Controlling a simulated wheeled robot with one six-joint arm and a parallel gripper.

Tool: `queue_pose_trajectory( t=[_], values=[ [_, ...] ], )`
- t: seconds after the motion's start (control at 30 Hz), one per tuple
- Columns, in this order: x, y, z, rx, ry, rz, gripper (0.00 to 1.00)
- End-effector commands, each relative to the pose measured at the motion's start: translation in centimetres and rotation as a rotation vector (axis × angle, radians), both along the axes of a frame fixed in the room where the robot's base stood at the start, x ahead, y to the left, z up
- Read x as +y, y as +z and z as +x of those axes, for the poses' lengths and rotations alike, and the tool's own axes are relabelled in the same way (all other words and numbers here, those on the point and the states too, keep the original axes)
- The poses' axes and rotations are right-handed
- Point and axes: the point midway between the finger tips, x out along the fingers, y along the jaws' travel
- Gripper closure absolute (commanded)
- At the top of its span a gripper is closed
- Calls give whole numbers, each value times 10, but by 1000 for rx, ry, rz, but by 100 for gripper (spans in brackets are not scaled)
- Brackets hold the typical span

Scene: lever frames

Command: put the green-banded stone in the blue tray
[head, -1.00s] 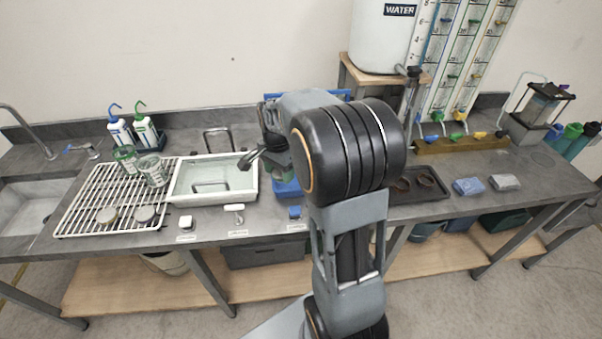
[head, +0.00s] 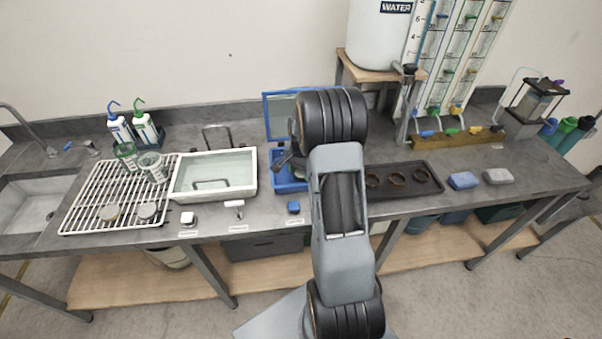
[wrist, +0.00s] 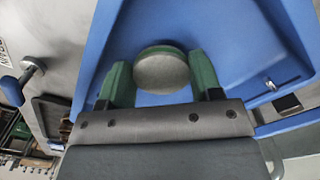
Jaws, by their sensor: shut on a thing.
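In the wrist view, my gripper (wrist: 162,82) is shut on a round grey stone (wrist: 162,72), with a green finger on each side. A thin green edge shows along the top of the stone. Behind the stone is the blue tray (wrist: 225,45), and the stone is over its inside. I cannot tell whether the stone touches the tray's floor. In the head view, the blue tray (head: 288,186) stands right of the white basin, partly hidden by my arm.
The white basin (head: 240,190) stands left of the tray. A white rack (head: 85,210) holds two stones (head: 109,213) and glass beakers (head: 152,168). A black tray (head: 430,188) with brown rings lies to the right. A blue-framed panel (head: 275,106) rises behind the blue tray.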

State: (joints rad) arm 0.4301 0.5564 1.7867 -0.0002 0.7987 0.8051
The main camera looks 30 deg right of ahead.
Motion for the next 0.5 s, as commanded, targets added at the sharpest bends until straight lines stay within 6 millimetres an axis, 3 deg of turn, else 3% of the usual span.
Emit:
queue_pose_trajectory(
  t=[0.1, 0.5],
  values=[
    [0, -12, 0, 1, 0, 1, 66],
    [0, -18, 0, 0, 0, 0, 66]
  ],
)
